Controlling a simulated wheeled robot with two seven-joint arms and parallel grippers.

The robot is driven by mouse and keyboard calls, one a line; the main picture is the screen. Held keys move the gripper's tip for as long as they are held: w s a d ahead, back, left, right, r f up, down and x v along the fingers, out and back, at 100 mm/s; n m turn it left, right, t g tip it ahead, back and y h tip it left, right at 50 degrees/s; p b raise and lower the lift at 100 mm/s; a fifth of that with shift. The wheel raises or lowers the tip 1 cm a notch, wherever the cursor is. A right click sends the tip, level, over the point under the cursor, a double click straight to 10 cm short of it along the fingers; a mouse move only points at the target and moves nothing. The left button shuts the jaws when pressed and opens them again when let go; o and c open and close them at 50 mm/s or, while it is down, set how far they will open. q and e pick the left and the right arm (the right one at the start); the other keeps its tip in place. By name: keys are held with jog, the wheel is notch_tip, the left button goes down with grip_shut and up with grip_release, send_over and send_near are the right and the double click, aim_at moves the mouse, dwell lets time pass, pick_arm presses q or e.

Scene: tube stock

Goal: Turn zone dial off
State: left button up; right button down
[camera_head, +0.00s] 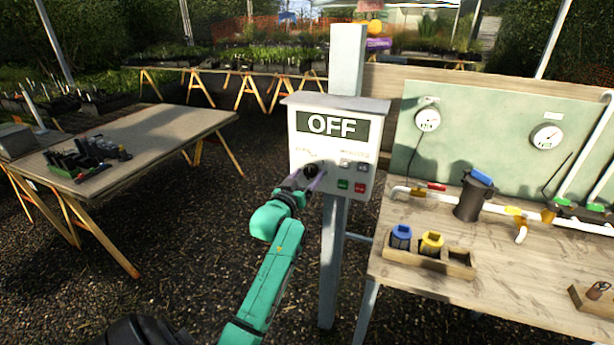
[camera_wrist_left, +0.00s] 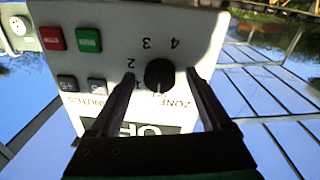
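A white control box (camera_head: 332,115) is mounted on a grey post. Its display (camera_head: 332,125) reads OFF. The black zone dial (camera_head: 310,171) is on the box's lower left. In the left wrist view, which is upside down, the dial (camera_wrist_left: 159,73) has numbers 1 to 4 around it, and its pale mark points down towards the display side. My left gripper (camera_head: 306,182) is at the dial. In the wrist view, its two fingers (camera_wrist_left: 162,76) are spread on either side of the dial, with gaps visible. My right gripper is not in view.
Green and red buttons (camera_head: 360,188) and small grey buttons are right of the dial. A wooden bench (camera_head: 470,275) with pipes, gauges and blue and yellow-capped items stands at right. A table (camera_head: 150,130) stands at left. Gravel floor between is open.

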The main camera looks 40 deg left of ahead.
pick_arm(q)
jog(key=shift+s, duration=0.1)
jog(key=b+v, duration=0.4)
jog(key=v, duration=1)
jog(key=shift+s, duration=0.15)
jog(key=shift+d, duration=0.1)
